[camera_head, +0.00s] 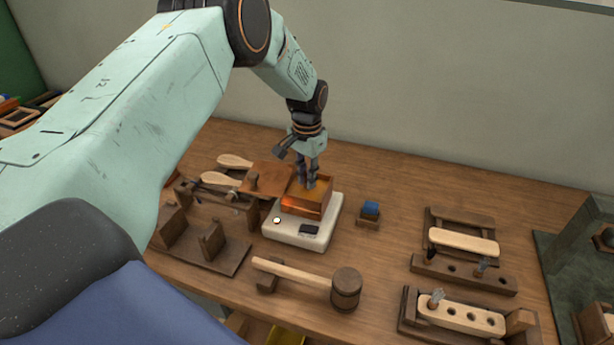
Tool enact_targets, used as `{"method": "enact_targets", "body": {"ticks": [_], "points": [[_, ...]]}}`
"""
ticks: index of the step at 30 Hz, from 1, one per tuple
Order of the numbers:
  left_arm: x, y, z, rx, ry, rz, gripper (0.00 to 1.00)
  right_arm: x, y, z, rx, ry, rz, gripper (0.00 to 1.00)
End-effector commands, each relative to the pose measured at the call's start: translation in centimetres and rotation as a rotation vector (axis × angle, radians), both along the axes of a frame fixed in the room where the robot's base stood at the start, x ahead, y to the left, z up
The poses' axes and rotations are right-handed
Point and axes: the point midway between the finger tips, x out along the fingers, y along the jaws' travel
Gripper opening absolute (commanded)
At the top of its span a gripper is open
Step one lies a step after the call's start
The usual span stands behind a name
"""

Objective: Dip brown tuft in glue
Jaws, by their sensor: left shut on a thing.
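The glue pot (318,208) is a square copper-coloured box with an orange glow at its front left. It stands on a white heater (297,236) with a dial and a dark display. My left gripper (311,184) points down with its fingertips at the pot's opening, over the amber glue. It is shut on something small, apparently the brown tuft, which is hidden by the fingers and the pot. I cannot tell how deep it sits. My right gripper is not in view.
A wooden mallet (345,288) lies in front of the heater. A small block with a blue top (370,209) stands to the right. A drilled brush block (466,314) with a tuft sits in a fixture at the front right. Wooden racks (222,262) stand at left.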

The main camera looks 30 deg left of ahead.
Motion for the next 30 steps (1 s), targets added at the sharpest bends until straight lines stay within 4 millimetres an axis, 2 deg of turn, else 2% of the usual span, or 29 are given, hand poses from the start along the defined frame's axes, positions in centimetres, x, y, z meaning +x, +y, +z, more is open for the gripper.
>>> {"method": "enact_targets", "body": {"ticks": [30], "points": [[0.0,0.0,6.4,0.0,-0.001,0.001,0.04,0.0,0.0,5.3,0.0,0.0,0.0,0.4]]}}
